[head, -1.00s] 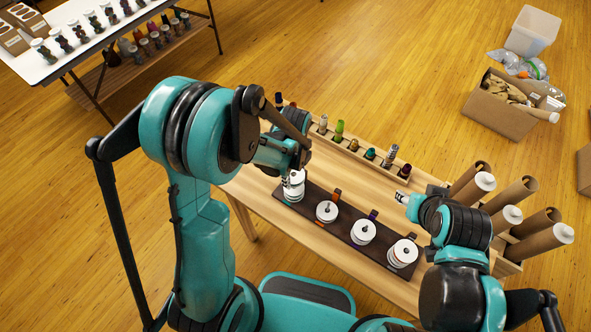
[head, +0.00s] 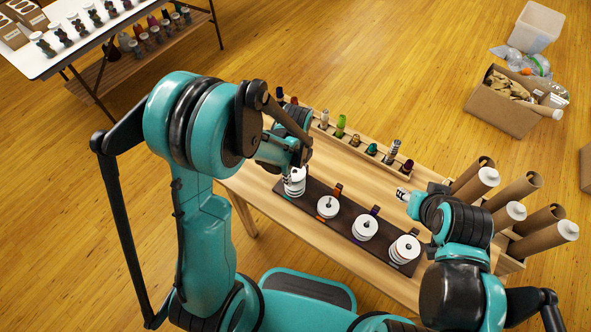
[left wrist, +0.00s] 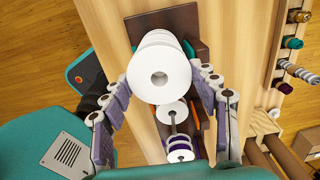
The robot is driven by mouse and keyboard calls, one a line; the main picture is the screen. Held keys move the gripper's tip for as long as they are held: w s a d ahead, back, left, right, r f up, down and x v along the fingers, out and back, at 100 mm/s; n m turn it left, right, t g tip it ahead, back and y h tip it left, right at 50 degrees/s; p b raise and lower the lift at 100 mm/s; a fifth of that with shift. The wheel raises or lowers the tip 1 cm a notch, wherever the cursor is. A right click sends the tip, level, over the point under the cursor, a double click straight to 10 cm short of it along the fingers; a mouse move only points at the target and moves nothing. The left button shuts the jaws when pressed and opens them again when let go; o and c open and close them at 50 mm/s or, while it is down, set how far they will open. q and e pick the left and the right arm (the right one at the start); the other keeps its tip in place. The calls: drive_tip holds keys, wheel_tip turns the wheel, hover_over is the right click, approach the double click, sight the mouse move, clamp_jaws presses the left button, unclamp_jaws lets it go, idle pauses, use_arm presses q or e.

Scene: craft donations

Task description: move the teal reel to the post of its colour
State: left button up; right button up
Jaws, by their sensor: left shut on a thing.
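My left gripper (head: 297,168) is shut on a white-flanged reel (left wrist: 160,72) at the far-left end of the dark post board (head: 322,222). In the left wrist view its fingers (left wrist: 162,78) flank the reel. The thread colour of the held reel is hidden. A white stack (head: 294,184) shows below the gripper; I cannot tell whether the held reel touches what is under it. A teal tag (left wrist: 188,48) shows on the board beside it. Other white-flanged reels sit on the orange-tagged post (head: 327,208), the purple-tagged post (head: 364,229) and the right-end post (head: 404,248).
A wooden rack of coloured spools (head: 372,150) runs along the table's far edge. Cardboard tubes (head: 520,192) stand at the table's right end. Bare wood (head: 290,240) lies in front of the board.

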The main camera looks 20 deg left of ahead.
use_arm(q)
drive_tip(key=shift+f+b, duration=1.25)
drive_tip(key=shift+f, duration=0.4)
drive_tip(key=shift+c, duration=0.3)
drive_tip(key=shift+s, duration=0.2)
drive_tip(key=shift+c, duration=0.6)
drive_tip(key=o, duration=1.2)
drive_tip(key=shift+w, duration=0.25)
